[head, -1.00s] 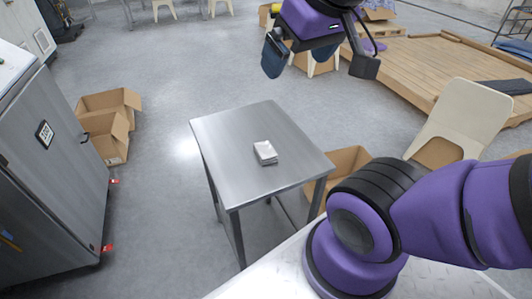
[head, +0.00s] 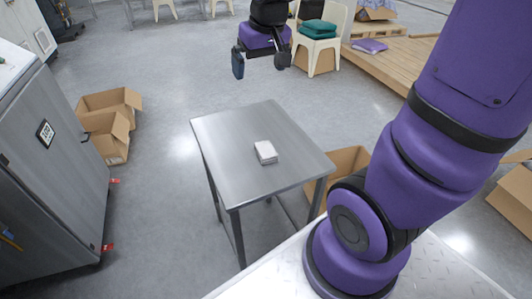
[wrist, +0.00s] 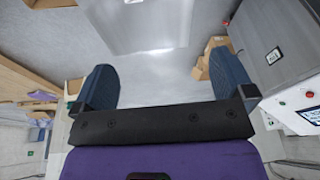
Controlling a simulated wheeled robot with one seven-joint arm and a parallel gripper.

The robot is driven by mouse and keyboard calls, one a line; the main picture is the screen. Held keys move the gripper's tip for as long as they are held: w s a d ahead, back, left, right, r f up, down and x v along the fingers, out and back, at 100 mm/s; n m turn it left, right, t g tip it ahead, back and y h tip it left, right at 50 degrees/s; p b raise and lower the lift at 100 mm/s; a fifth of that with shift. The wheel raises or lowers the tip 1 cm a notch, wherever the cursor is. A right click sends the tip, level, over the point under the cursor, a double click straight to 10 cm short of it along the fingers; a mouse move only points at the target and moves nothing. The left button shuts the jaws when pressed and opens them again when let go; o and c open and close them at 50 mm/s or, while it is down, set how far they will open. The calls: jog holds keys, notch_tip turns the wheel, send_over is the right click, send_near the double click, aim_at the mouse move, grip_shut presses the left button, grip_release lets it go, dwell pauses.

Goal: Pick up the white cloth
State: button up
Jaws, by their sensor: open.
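The white cloth (head: 265,152) is a small folded stack lying on the metal table (head: 235,135), right of the tabletop's middle. My gripper (head: 260,68) is in the air above and beyond the table's far edge, well apart from the cloth. Its two dark fingers are spread with nothing between them. In the wrist view my gripper (wrist: 155,90) also shows open and empty, and part of the bare metal tabletop (wrist: 135,22) shows at the top.
A grey metal cabinet (head: 50,170) stands at the left, with open cardboard boxes (head: 105,130) beside it. Another box (head: 347,165) sits right of the table. A chair with green cloths (head: 319,32) and a wooden platform (head: 385,68) are behind. The tabletop around the cloth is clear.

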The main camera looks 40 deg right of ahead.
jog(key=w+d+f+g, duration=0.1)
jog(key=w+d+f, duration=0.3)
jog(key=w+f, duration=0.5)
jog(key=m+g, duration=0.2)
send_near(266, 149)
jog(key=shift+f, duration=5.25)
jog(key=shift+c, duration=0.5)
jog(key=c, duration=1)
jog(key=shift+r, duration=0.15)
